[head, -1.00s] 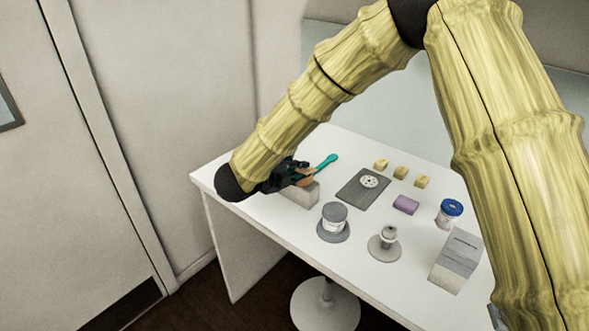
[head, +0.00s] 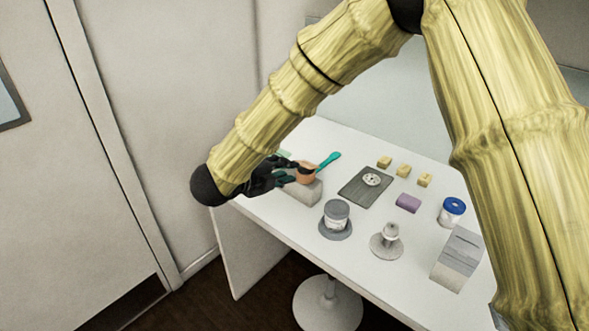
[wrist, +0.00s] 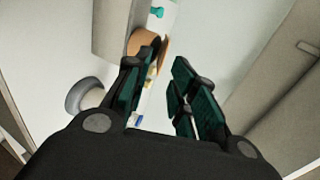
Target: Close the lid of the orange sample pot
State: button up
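The orange sample pot (head: 308,176) sits on a pale grey block near the far left of the table. In the wrist view the pot (wrist: 146,40) shows as tan-orange curved parts beyond the fingers, partly hidden by the left finger. I cannot tell clearly how its lid stands. My gripper (head: 284,172) is just left of the pot in the head view, its dark fingers close to it. In the wrist view my gripper (wrist: 165,88) has its fingers apart with nothing between them.
The grey block (head: 305,192) bears the pot. A teal-handled tool (head: 328,160) lies behind it. A grey lidded container (head: 336,214), a grey knobbed piece (head: 388,240) and a dark plate (head: 362,190) stand nearby. The table's left edge is close to my arm.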

jog(key=shift+s+a+r, duration=0.2)
jog(key=shift+s+a, duration=0.25)
